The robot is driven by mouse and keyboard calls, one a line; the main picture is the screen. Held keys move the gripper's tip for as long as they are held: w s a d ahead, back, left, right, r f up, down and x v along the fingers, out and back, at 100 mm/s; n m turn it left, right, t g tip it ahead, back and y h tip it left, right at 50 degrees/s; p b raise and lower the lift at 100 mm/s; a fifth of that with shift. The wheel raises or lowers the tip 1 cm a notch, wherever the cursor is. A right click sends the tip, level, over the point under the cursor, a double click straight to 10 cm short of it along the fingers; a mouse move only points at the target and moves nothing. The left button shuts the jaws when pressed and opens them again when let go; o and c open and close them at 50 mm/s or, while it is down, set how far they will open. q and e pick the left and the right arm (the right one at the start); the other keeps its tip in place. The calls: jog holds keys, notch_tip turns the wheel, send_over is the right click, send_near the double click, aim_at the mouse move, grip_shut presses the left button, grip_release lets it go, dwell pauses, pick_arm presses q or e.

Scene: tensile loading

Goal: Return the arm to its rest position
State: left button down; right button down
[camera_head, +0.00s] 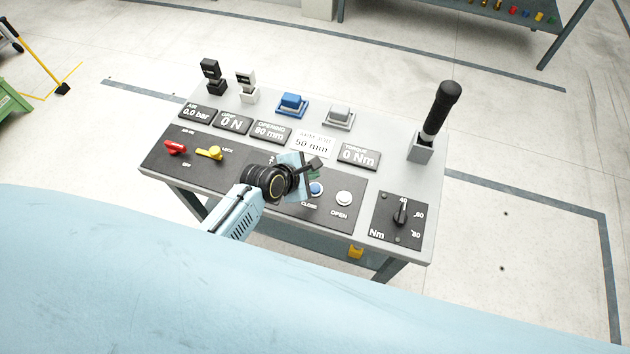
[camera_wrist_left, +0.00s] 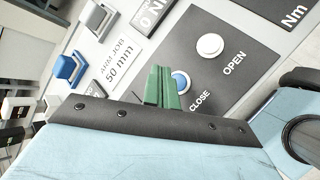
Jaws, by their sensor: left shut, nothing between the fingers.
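My left arm reaches in from the lower left over the control bench. My left gripper (camera_head: 313,174) is over the front panel, by the blue CLOSE button (camera_head: 316,188). In the left wrist view its green fingers (camera_wrist_left: 163,87) are together and empty, in front of the CLOSE button (camera_wrist_left: 181,82) and partly covering it. I cannot tell whether they touch it. The white OPEN button (camera_head: 344,198) is uncovered to the right; it also shows in the left wrist view (camera_wrist_left: 210,46). My right gripper is not in view.
A black-handled tool (camera_head: 441,110) stands upright at right.

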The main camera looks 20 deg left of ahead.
pick_arm(q)
jog(key=shift+r, duration=0.4)
jog(key=shift+f, duration=0.1)
